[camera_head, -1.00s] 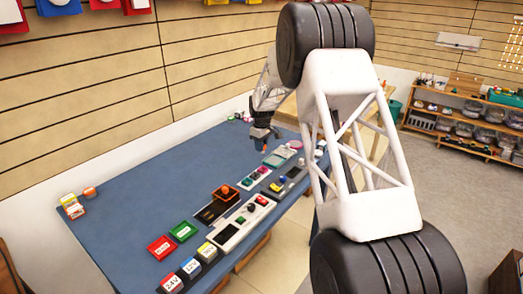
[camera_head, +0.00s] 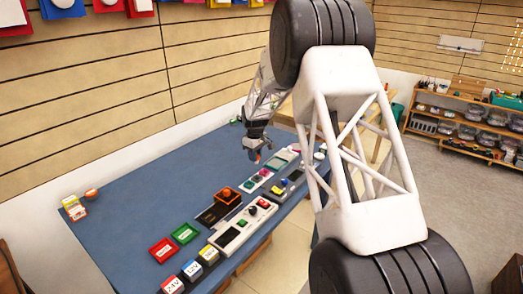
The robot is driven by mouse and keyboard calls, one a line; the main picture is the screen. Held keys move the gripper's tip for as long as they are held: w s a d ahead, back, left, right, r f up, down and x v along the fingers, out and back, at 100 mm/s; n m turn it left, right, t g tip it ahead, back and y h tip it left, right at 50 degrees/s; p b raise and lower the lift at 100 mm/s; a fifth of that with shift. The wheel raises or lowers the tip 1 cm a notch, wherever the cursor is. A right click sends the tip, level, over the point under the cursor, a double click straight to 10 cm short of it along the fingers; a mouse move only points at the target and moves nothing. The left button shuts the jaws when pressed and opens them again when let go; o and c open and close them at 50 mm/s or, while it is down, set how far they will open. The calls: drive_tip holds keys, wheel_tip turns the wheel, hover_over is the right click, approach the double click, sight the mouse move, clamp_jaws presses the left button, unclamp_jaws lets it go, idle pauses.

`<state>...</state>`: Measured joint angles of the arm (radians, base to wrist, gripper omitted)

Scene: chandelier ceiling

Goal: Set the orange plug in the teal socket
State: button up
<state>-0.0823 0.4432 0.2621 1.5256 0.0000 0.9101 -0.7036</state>
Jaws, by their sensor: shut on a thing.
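My gripper (camera_head: 256,150) is over the far right part of the blue table, shut on a small orange piece (camera_head: 257,157), which seems to be the orange plug. The piece is at the fingertips, mostly hidden by them. A small white panel (camera_head: 248,189) with teal and pink parts lies just below it in the picture. A pale teal-green panel (camera_head: 279,158) lies to its right. Which teal part is the socket is too small to tell. I cannot tell the plug's height over the table.
An orange block on a dark panel (camera_head: 226,196), a white panel with knobs (camera_head: 243,228), red (camera_head: 163,249) and green (camera_head: 185,233) trays and several labelled blocks line the table's near edge. The blue table (camera_head: 150,190) is clear at its middle left. The slatted wall stands behind.

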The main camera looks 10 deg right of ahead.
drive_tip(key=s+a, duration=0.2)
drive_tip(key=s+a+f, duration=0.1)
drive_tip(key=s, duration=0.1)
drive_tip(key=shift+s+a+f, duration=0.1)
drive_tip(key=shift+a+f, duration=0.05)
drive_tip(key=shift+a, duration=0.25)
drive_tip(key=shift+f, duration=0.15)
drive_tip(key=shift+f, duration=2.3)
drive_tip(key=shift+f, duration=1.1)
idle(1.5)
drive_tip(key=o, duration=1.4)
drive_tip(key=shift+r, duration=0.2)
